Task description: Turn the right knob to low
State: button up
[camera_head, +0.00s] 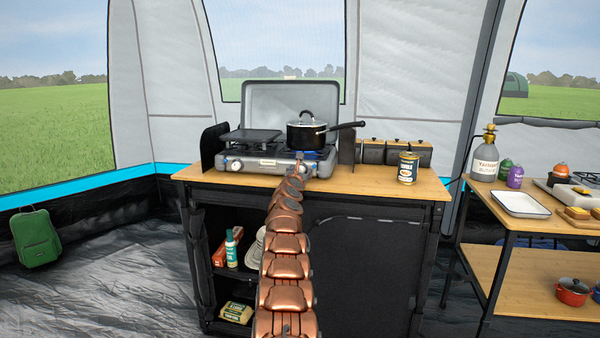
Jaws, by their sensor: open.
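A two-burner camping stove (222,161) with its grey lid (262,108) raised stands on the wooden counter. Its left knob (236,165) shows at the front left. The right knob is hidden behind my gripper and arm, so I cannot tell its setting. My copper arm rises from the bottom of the view, and my gripper (299,157) is at the right part of the stove front, open and small in the picture. I cannot tell whether it touches the knob. A black lidded pot (303,136) sits on the right burner just above and behind my gripper.
The pot's handle (346,126) sticks out to the right. A dark flat pan (250,136) covers the left burner. A can (408,168) and dark canisters (373,151) stand right of the stove. The counter (360,178) between stove and can is bare.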

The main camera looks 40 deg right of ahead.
jog(key=shift+c, duration=0.4)
grip_shut()
jog(key=shift+r, duration=0.1)
jog(key=shift+r+n+p, duration=0.15)
jog(key=shift+n+p, duration=0.75)
jog(key=shift+n, duration=0.1)
jog(key=n+p, duration=0.2)
jog(key=n, duration=0.1)
jog(key=n+p, duration=0.2)
jog(key=n, duration=0.1)
jog(key=shift+w+a, duration=0.15)
jog(key=n+p, duration=0.3)
jog(key=n, duration=0.1)
jog(key=shift+g, duration=0.4)
jog(key=shift+n+p, duration=1.35)
jog(key=shift+n, duration=0.25)
